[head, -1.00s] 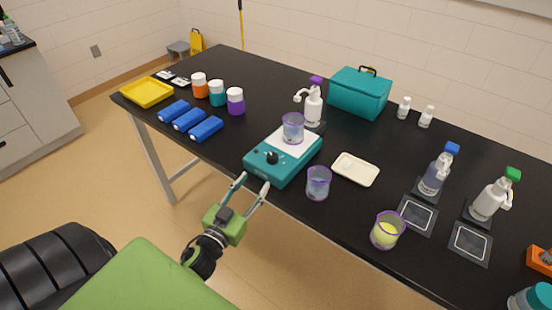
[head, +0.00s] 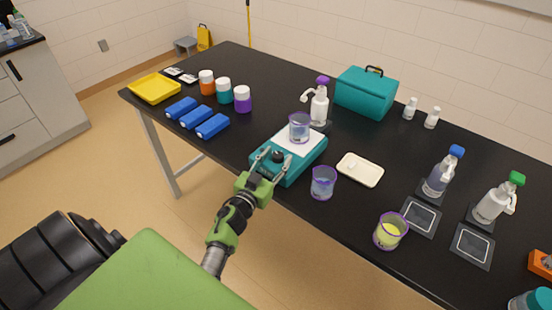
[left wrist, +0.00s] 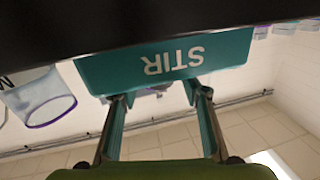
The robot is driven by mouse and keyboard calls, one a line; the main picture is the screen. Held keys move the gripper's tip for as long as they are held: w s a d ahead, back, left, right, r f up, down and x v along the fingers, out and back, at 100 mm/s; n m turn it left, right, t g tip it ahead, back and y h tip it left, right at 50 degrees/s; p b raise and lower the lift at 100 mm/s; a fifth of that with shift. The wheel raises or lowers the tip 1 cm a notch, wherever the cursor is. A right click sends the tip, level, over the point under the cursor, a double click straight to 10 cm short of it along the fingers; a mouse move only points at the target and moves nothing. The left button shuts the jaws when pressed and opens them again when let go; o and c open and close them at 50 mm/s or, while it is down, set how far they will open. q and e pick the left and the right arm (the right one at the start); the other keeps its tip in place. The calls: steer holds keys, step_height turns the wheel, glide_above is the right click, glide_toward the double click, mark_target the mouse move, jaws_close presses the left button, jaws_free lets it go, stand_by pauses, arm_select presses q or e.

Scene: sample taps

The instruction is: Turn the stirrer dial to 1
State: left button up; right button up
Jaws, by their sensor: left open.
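The teal stirrer (head: 302,163) stands at the table's front edge, with a white top plate and a dark dial (head: 277,156) on its sloped front. A clear purple-rimmed beaker (head: 299,127) stands on the plate. My left gripper (head: 272,161) is open at the stirrer's front, its fingers on either side of the dial. I cannot tell whether they touch it. In the left wrist view the picture is upside down; the stirrer front (left wrist: 228,50) reads STIR, and the dial is mostly hidden. The dial's setting is too small to read. My right gripper is not in view.
A purple-rimmed beaker (head: 323,183) stands close to the right of the stirrer; a white tray (head: 360,170) lies beyond it. A purple-topped bottle (head: 319,107) stands behind. Several blue blocks (head: 212,126) lie to the left. The floor in front of the table is clear.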

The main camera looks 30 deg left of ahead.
arm_select(q)
steer(key=c, duration=1.1)
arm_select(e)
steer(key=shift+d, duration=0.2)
arm_select(q)
steer(key=shift+h, duration=0.3)
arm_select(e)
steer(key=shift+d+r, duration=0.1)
